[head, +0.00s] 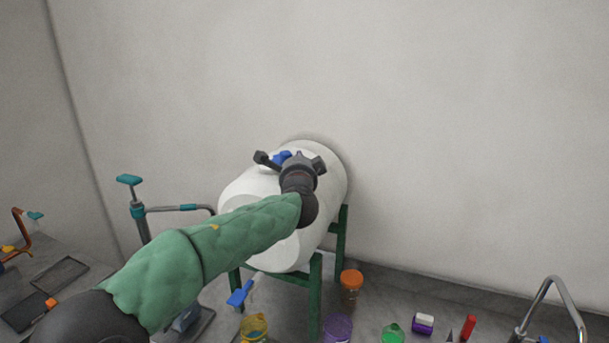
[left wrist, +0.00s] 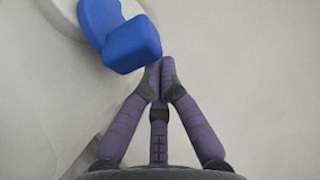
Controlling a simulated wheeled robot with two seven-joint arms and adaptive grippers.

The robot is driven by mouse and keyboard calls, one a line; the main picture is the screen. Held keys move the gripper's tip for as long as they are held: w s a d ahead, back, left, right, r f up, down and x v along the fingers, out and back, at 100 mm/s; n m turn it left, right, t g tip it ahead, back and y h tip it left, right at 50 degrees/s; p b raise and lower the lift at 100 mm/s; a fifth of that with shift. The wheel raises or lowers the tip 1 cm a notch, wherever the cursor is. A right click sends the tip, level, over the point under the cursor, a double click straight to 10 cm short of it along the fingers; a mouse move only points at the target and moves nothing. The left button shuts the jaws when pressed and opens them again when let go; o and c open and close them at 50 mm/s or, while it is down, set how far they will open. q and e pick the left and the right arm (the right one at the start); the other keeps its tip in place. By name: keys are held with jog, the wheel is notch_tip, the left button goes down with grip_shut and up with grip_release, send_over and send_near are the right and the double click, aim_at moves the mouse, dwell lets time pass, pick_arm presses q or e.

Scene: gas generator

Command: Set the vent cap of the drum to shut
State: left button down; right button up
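The white drum (head: 250,190) lies on its side on a green stand against the back wall. Its blue vent cap (head: 282,157) is on top, partly hidden by my left gripper in the head view. In the left wrist view the blue vent cap (left wrist: 125,40) is large, at the top left, with a blocky end towards my fingers. My left gripper (left wrist: 160,72) has its fingertips together with nothing visible between them. The tips are just right of and below the cap; I cannot tell whether they touch it. My right gripper is not in view.
The green stand (head: 315,290) holds the drum above the grey bench. A blue-handled tap (head: 240,293) is at the drum's lower front. An orange-capped jar (head: 351,284), a purple cup (head: 338,327) and a metal faucet (head: 560,290) stand to the right. Space above the drum is clear.

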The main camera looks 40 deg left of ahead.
aim_at(281, 157)
pick_arm(q)
jog(key=s+m+t+h+b, duration=0.1)
jog(key=b, duration=0.1)
jog(key=s+a+m+t+h+b, duration=0.1)
jog(key=h+b, duration=0.1)
jog(key=shift+s+a+f, duration=0.1)
jog(key=shift+s+f, duration=0.05)
jog(key=shift+s, duration=0.05)
jog(key=shift+s+a+b, duration=0.2)
jog(key=shift+s+b, duration=0.25)
jog(key=shift+s+a+r, duration=0.2)
jog(key=shift+s+a, duration=0.4)
jog(key=shift+s, duration=0.1)
jog(key=shift+s+a+m+t+h, duration=0.3)
jog(key=shift+m+h, duration=0.2)
jog(key=shift+h, duration=0.1)
jog(key=shift+s+a+m+t+h, duration=0.2)
jog(key=shift+a+m+t+h, duration=0.1)
jog(key=shift+m+h, duration=0.25)
jog(key=shift+s+a, duration=0.3)
jog(key=shift+a, duration=0.05)
